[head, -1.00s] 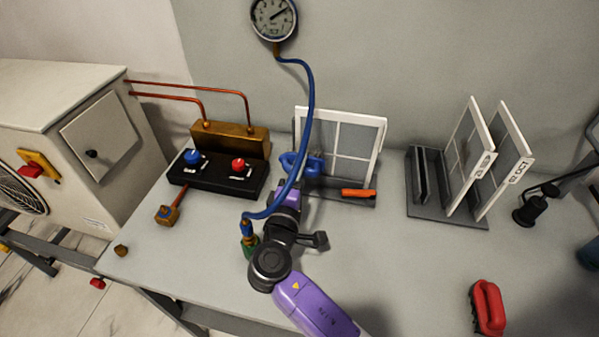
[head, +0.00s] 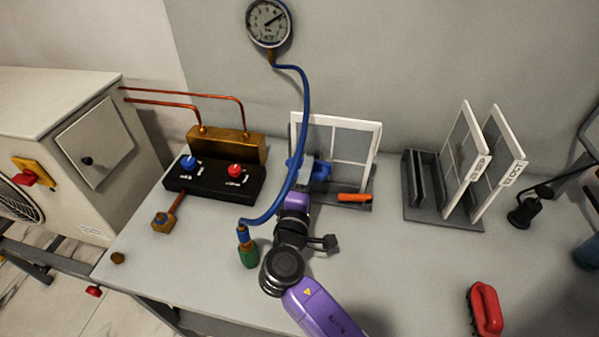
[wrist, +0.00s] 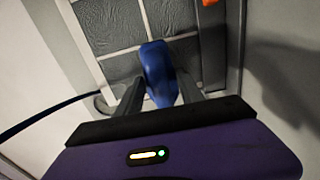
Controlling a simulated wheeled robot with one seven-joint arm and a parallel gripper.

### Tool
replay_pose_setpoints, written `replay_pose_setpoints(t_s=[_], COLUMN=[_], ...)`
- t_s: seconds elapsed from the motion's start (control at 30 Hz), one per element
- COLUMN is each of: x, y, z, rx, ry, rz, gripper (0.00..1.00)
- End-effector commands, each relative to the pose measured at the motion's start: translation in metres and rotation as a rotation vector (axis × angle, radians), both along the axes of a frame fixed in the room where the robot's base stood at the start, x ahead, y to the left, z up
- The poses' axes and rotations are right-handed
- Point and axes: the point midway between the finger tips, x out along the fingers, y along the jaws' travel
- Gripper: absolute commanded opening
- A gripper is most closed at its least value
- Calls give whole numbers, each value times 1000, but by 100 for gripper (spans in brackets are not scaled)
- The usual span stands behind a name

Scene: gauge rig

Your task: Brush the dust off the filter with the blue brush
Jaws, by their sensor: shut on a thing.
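The filter (head: 350,140) is a white-framed grey panel standing upright in a stand at the back middle of the bench. In the wrist view its grey mesh (wrist: 110,22) fills the upper middle. My gripper (wrist: 162,90) is shut on the blue brush (wrist: 157,72), whose blue handle shows between the fingers. In the head view the blue brush (head: 320,171) is in front of the filter's lower left part. I cannot tell whether the bristles touch the mesh. My gripper (head: 300,190) is partly hidden behind my own arm and the blue hose in the head view.
A blue hose (head: 307,110) hangs from the gauge (head: 268,22) across the space beside my arm. A valve block (head: 215,180) stands left. An orange-handled item (head: 354,198) lies at the stand. Two labelled filters (head: 490,165) stand in a rack right. A red-handled brush (head: 485,308) lies front right.

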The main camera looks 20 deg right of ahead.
Motion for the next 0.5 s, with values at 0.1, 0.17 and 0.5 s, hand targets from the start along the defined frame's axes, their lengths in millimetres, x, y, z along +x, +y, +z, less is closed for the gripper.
replay_pose_setpoints(t_s=[0.1,0.17,0.5], x=[-6,-8,-5], y=[-8,-10,-11], z=[0,0,0], rx=[1,1,0], ry=[0,-1,-2], rz=[-2,-2,1], gripper=[12,12,12])
